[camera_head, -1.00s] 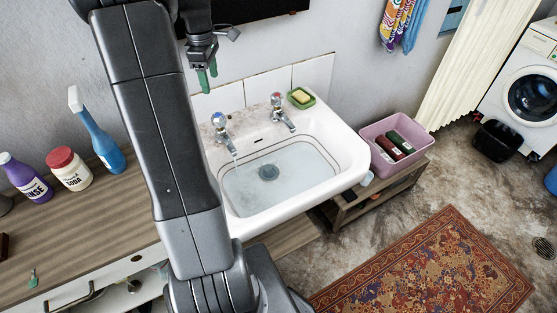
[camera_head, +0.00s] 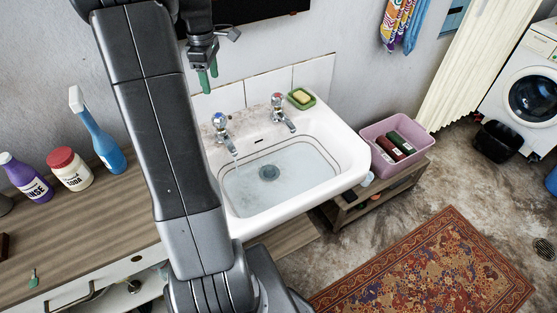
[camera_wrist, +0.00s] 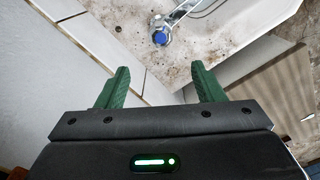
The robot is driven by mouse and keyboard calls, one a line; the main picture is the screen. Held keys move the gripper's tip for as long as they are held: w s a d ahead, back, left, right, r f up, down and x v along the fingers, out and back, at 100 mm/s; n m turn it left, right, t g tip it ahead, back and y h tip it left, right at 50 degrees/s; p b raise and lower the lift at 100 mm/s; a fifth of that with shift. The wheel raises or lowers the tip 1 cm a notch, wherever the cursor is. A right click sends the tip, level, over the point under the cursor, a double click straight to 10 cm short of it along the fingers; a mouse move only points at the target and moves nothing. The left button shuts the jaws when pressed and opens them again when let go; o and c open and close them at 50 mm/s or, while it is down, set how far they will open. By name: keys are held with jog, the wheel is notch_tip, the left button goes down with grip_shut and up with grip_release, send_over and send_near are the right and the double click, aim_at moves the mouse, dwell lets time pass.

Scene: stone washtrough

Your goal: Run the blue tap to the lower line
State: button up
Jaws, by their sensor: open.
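The blue tap (camera_head: 220,124) stands on the back left of the white basin (camera_head: 350,160). Its blue-marked top also shows in the wrist view (camera_wrist: 160,38). Pale water (camera_head: 290,180) lies in the basin over the drain. A dark line (camera_head: 318,146) runs round the inside wall above the water; I cannot tell exactly how the water meets a lower line. My gripper (camera_head: 208,80) (camera_wrist: 160,80) is open and empty, above and apart from the blue tap.
A green soap dish (camera_head: 302,98) sits on the basin's back right corner. A pink tub (camera_head: 397,140) is on a low shelf to the right. The tiled wall is close behind.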

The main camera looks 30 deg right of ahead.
aim_at(218, 115)
jog(key=shift+f+b, duration=0.1)
jog(key=shift+b, duration=0.2)
jog(key=f+b, duration=0.1)
jog(key=b, duration=0.6)
jog(key=shift+w, duration=0.15)
jog(key=shift+b, duration=0.8)
jog(key=f+b, duration=0.1)
jog(key=f, duration=0.5)
jog(key=f+b, duration=0.2)
jog(key=f, duration=0.4)
jog(key=shift+s+f, duration=0.2)
jog(key=shift+f, duration=0.15)
